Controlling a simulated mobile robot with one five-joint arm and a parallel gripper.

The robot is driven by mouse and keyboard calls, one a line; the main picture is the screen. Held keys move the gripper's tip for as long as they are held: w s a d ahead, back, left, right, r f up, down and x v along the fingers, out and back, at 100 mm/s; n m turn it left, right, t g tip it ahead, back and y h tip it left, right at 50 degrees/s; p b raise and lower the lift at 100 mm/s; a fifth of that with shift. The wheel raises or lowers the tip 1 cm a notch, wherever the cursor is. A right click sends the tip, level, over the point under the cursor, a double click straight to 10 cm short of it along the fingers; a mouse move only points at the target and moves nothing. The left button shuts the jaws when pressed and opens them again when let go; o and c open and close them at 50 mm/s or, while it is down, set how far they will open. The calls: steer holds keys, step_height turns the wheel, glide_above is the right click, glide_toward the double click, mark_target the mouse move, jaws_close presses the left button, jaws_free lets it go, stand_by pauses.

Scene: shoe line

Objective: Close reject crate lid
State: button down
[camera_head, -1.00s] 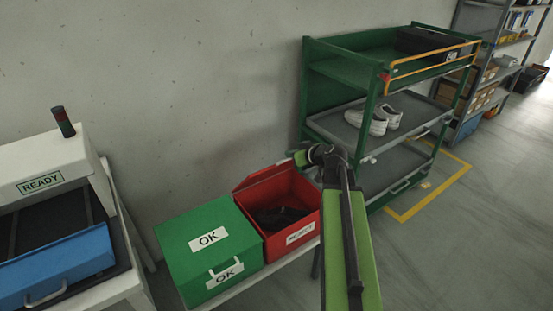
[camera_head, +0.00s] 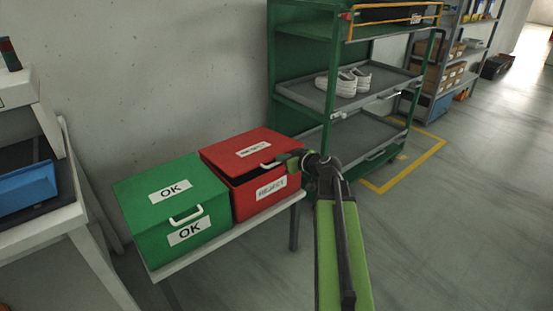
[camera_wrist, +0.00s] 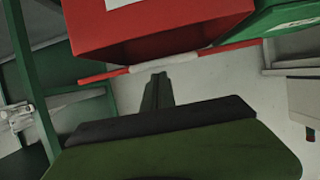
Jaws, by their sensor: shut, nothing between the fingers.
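The red reject crate (camera_head: 265,196) stands on a bench. Its red lid (camera_head: 240,147) is lowered almost flat over it, with a dark gap under the front edge. A white handle (camera_head: 270,165) sits on the lid's front edge. My gripper (camera_head: 290,160) is shut and empty at the lid's front right, close to the handle. In the wrist view the crate (camera_wrist: 150,32) appears upside down, with the lid (camera_wrist: 100,76) as a thin red strip below it. The gripper tip (camera_wrist: 158,77) is just by the white handle (camera_wrist: 165,62); contact is unclear.
The closed green OK crate (camera_head: 160,217) stands directly left of the reject crate. A green shelf rack (camera_head: 285,70) with white shoes (camera_head: 343,82) stands behind and to the right. A white machine (camera_head: 35,230) is at far left. The floor at right is clear.

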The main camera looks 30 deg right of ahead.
step_height(320, 180, down, 8)
steer(key=s+b, duration=0.1)
steer(key=b, duration=0.6)
steer(key=shift+s+a, duration=0.2)
steer(key=shift+s, duration=0.05)
steer(key=shift+a, duration=0.2)
steer(key=shift+d, duration=0.1)
